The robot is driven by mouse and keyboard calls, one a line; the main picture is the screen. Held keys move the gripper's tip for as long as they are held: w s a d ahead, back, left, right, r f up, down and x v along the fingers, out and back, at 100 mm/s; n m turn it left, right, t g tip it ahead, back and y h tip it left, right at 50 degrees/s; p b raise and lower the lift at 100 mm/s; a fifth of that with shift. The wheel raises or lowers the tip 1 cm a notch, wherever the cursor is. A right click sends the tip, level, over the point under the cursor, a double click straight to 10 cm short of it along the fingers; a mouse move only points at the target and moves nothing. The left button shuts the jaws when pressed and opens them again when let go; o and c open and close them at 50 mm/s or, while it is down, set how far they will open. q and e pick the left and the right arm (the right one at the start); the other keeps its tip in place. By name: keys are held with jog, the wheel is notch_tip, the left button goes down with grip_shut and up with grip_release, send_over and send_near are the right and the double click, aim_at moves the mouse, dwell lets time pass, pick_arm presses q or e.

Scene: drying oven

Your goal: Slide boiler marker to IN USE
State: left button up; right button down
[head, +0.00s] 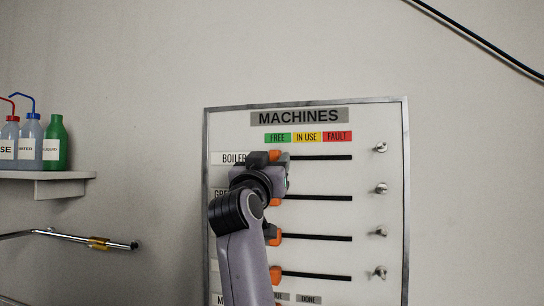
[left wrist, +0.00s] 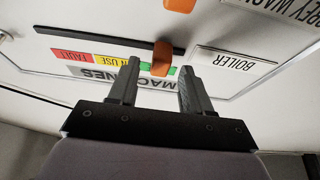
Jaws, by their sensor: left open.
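The white MACHINES board (head: 380,225) has a FREE, IN USE and FAULT header. The orange boiler marker (head: 275,154) is at the left end of the top black slot (head: 325,157), under FREE. My left gripper (head: 268,158) is at this marker and partly hides it and the BOILER label (head: 233,158). In the left wrist view, the boiler marker (left wrist: 161,62) shows between the two fingers of my open left gripper (left wrist: 159,67). A gap shows on each side; contact is not visible. My right gripper is not in view.
Lower orange markers (head: 275,238) stand at the left ends of their slots. Metal knobs (head: 380,188) line the board's right side. A shelf (head: 62,186) with bottles and a metal rail (head: 70,237) are on the left wall. The top slot is clear to the right.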

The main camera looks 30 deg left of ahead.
pick_arm(q)
jog(key=shift+w+a+r, duration=0.2)
jog(key=shift+w, duration=0.35)
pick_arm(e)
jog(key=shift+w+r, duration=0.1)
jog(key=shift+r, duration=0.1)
pick_arm(q)
grip_shut()
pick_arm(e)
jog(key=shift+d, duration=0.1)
